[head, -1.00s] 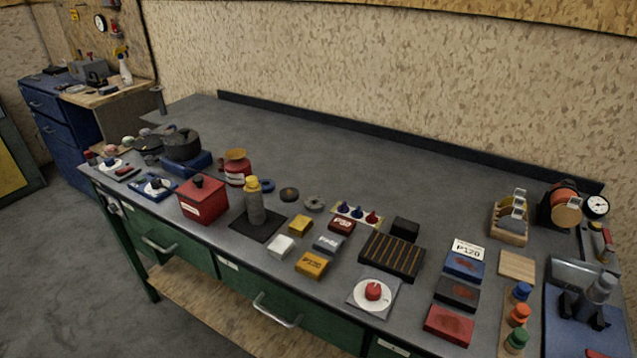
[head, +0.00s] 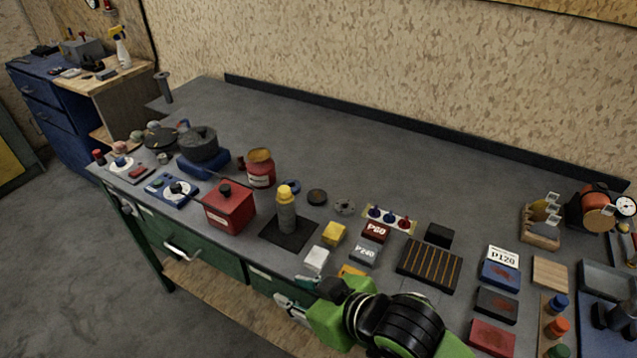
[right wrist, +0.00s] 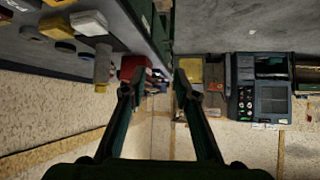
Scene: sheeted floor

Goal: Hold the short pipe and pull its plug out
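The short pipe (head: 286,217) is a grey cylinder standing upright on a dark square mat (head: 272,236) near the bench's front edge. Its yellow plug (head: 285,193) sits in the top end. My right gripper (head: 297,297) is low at the front edge of the bench, nearer than the pipe and apart from it. In the right wrist view its two fingers (right wrist: 155,82) are spread with nothing between them. A pale upright shape left of the fingers there may be the pipe; I cannot tell. My left gripper is not in view.
A red box (head: 229,210) stands left of the pipe. A white block (head: 316,260) and a yellow block (head: 334,233) lie to its right. A slotted dark tray (head: 430,266) is farther right. The back of the bench (head: 330,140) is clear.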

